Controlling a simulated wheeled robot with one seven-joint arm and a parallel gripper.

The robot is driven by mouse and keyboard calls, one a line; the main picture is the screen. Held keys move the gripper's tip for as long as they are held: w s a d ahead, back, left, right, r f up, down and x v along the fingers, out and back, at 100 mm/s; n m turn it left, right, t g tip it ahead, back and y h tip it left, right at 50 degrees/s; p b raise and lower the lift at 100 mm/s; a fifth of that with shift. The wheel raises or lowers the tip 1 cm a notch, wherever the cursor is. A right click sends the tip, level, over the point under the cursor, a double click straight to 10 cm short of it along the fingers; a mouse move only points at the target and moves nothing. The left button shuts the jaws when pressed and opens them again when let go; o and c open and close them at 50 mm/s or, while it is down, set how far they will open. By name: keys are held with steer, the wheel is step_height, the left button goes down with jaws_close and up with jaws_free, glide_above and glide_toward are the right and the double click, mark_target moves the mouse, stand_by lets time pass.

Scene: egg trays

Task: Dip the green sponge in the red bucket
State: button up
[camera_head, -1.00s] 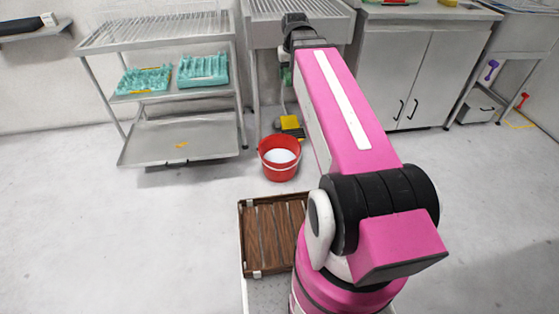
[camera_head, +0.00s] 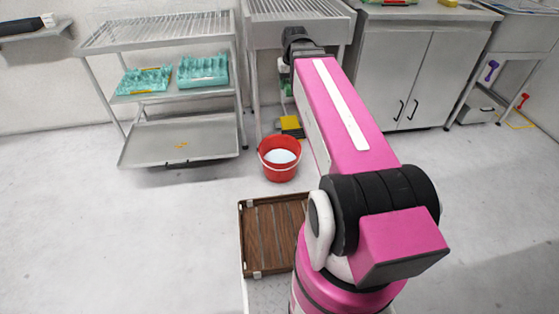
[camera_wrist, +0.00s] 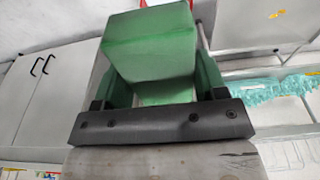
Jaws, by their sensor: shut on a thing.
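The green sponge (camera_wrist: 150,45) is a large block in the wrist view, clasped between the fingers of my gripper (camera_wrist: 163,78). In the head view, my gripper (camera_head: 286,78) is small and partly hidden by my arm, with a bit of green at its end. The red bucket (camera_head: 279,171) stands on the floor, with pale liquid inside and a light handle. In the head view the gripper shows above and behind the bucket, with the sponge apart from it. A sliver of red shows at the top edge of the wrist view.
A rack (camera_head: 180,168) with teal egg trays stands left of the bucket. A metal sink table (camera_head: 262,33) stands behind it, with a yellow object (camera_head: 290,122) below. A grey cabinet (camera_head: 385,85) is at right. A brown slatted crate (camera_head: 262,272) is nearer me.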

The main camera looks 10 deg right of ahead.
step_height(320, 180, down, 50)
stand_by(5.5)
stand_by(0.5)
